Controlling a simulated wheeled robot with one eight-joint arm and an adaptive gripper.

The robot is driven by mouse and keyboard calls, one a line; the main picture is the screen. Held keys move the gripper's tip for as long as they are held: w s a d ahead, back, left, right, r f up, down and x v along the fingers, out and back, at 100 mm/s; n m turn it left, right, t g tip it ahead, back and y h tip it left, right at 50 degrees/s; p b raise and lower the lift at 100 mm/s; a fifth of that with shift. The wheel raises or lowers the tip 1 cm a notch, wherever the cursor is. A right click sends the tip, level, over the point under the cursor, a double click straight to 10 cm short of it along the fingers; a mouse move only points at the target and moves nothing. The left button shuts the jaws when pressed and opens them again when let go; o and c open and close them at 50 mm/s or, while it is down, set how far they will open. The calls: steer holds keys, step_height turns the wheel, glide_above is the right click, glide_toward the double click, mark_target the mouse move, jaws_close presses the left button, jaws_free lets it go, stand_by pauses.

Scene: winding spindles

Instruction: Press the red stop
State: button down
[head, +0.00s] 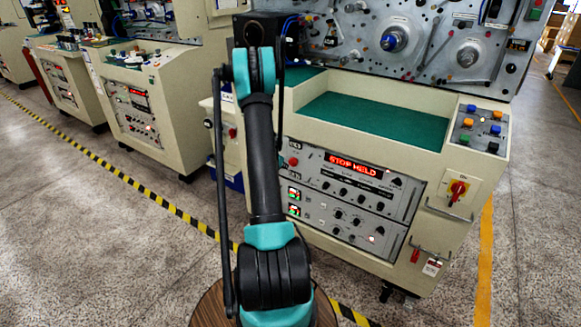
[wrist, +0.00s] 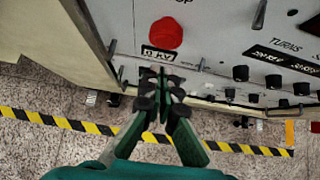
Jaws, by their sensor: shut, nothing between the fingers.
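The red stop is a round red button (wrist: 166,33) on the grey panel, at the top middle of the wrist view. In the head view a small red button (head: 293,161) shows at the left end of the machine's front panel, beside a lit display (head: 346,163) reading "STOP HELD". My gripper (wrist: 161,74) is shut and empty, its fingertips just below the button in the wrist view, beside a small label (wrist: 171,54). The fingertips do not cover the button; I cannot tell how far they are from the panel. My arm hides the gripper in the head view.
Several black knobs (wrist: 273,81) sit right of the button. A yellow-and-red rotary switch (head: 457,190) and a metal handle (head: 449,211) are on the machine's right side. Yellow-black tape (wrist: 70,124) crosses the floor. Other machines (head: 140,100) stand to the left.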

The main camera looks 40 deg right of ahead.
steer(key=v, duration=0.9)
steer(key=shift+a+r, duration=0.15)
steer(key=shift+a, duration=0.1)
